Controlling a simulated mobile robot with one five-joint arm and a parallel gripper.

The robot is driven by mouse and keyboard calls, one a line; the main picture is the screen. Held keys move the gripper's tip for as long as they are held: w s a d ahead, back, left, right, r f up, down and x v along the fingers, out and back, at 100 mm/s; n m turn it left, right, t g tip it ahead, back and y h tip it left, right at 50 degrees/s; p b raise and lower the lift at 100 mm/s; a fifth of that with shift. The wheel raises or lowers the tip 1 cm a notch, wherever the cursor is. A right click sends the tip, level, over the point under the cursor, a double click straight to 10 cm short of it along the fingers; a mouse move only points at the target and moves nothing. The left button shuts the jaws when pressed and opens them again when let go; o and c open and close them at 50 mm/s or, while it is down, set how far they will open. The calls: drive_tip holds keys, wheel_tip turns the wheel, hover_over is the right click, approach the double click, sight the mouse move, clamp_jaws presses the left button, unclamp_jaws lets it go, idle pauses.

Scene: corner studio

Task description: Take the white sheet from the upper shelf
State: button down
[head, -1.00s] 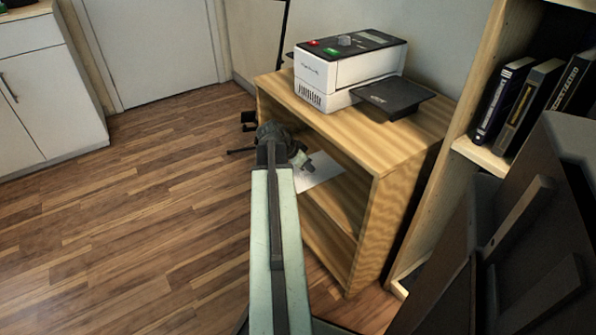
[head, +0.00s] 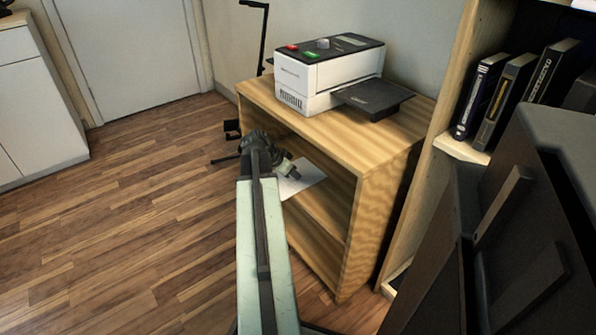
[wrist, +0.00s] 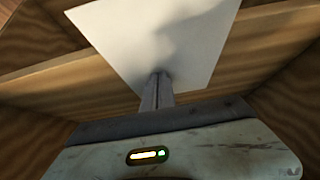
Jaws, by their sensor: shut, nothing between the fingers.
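The white sheet (head: 304,183) lies on the upper shelf (head: 325,176) of the wooden cabinet, under its top board. In the wrist view the sheet (wrist: 165,35) fills the upper middle, and its near part reaches over the shelf's front edge. My gripper (wrist: 158,82) is shut and empty, its tips at the sheet's near part in the picture. I cannot tell whether they touch it. In the head view my arm hides part of the sheet and the fingertips are hard to make out.
A white printer (head: 325,75) with a dark tray (head: 374,97) stands on the cabinet top. A bookcase with dark books (head: 503,100) stands close on the right. The wood floor (head: 120,225) to the left is clear.

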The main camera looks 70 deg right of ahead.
drive_tip(key=shift+w+a+f, duration=0.2)
drive_tip(key=shift+a+f, duration=0.05)
